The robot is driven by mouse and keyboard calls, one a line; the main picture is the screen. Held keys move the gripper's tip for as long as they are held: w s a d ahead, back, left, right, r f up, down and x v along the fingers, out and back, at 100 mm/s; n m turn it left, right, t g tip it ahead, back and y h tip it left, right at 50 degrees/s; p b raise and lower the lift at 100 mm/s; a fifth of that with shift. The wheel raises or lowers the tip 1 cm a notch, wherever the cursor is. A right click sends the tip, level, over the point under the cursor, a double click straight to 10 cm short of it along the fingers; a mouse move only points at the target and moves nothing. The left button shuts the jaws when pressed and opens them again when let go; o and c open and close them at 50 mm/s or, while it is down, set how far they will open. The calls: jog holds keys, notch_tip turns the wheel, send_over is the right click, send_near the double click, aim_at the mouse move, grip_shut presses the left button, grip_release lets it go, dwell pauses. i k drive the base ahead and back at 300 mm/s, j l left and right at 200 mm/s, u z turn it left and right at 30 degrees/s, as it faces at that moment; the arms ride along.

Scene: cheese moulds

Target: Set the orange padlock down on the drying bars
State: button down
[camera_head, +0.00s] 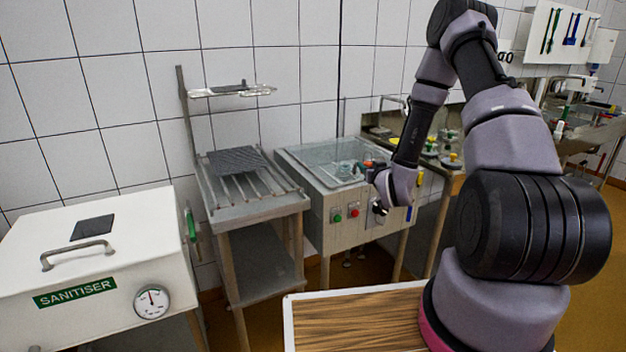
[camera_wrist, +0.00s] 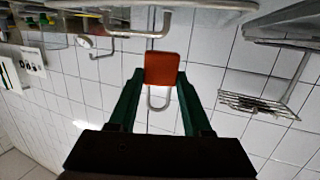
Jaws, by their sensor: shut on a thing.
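The orange padlock (camera_wrist: 166,69) is held between the two green fingers of my gripper (camera_wrist: 163,80), its pale shackle showing between them in the wrist view. In the head view, my gripper (camera_head: 372,172) is above the front right of the glass-topped machine, with the small orange-red padlock (camera_head: 368,163) at its tip. The drying bars (camera_head: 262,184) are on a metal stand left of that machine, to the left of my gripper. A dark ribbed mat (camera_head: 236,160) covers their back part. The front bars look bare.
A small wire shelf (camera_head: 230,91) on a post overhangs the back of the stand; it also shows in the wrist view (camera_wrist: 258,105). The glass-topped machine (camera_head: 330,168) has buttons on its front. A white sanitiser box (camera_head: 100,265) stands left of the bars.

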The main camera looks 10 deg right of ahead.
aim_at(227, 193)
jog(key=k+j, duration=0.1)
jog(key=j, duration=2.85)
jog(key=k, duration=0.05)
